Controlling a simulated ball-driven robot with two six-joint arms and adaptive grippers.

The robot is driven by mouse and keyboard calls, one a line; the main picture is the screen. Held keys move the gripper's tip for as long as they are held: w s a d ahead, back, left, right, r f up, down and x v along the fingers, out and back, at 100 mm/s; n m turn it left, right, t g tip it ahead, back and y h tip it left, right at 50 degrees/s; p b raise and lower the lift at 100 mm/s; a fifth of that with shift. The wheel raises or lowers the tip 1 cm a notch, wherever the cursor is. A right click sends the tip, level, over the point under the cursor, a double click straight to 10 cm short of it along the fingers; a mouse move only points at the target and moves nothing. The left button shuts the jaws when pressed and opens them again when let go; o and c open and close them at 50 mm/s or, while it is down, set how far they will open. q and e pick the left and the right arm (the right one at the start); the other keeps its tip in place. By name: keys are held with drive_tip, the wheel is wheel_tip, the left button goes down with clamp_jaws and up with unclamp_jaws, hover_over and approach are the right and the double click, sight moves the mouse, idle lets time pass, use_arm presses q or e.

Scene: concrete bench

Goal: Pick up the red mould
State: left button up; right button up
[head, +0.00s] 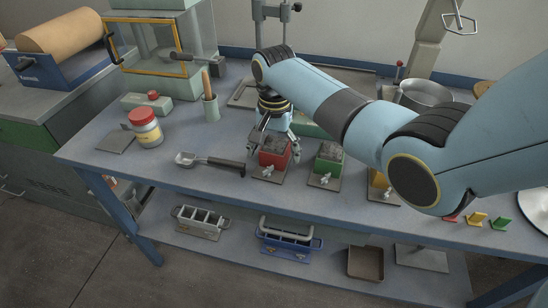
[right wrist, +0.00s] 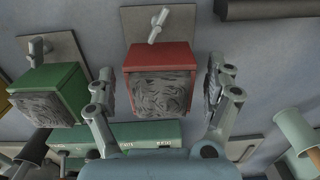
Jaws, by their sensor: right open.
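The red mould (head: 271,160) stands on a small grey base plate on the blue-grey bench, filled with rough grey material, with a pale clamp handle at its front. In the right wrist view the red mould (right wrist: 160,58) shows its red wall and grey top. My right gripper (head: 276,148) is over it, pointing down. In the right wrist view its open fingers stand on either side of the mould, with a visible gap on the left; whether the right finger touches cannot be told. My left gripper is not in view.
A green mould (head: 328,166) stands close to the right, with a yellow mould (head: 378,180) beyond, partly behind my arm. A scoop (head: 212,161) lies just left of the red mould. A red-lidded jar (head: 146,128) stands further left.

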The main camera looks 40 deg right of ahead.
drive_tip(key=shift+f, duration=0.75)
drive_tip(key=c, duration=0.8)
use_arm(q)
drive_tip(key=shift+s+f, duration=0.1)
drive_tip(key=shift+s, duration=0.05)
use_arm(e)
drive_tip(key=shift+r, duration=0.1)
drive_tip(key=c, duration=1)
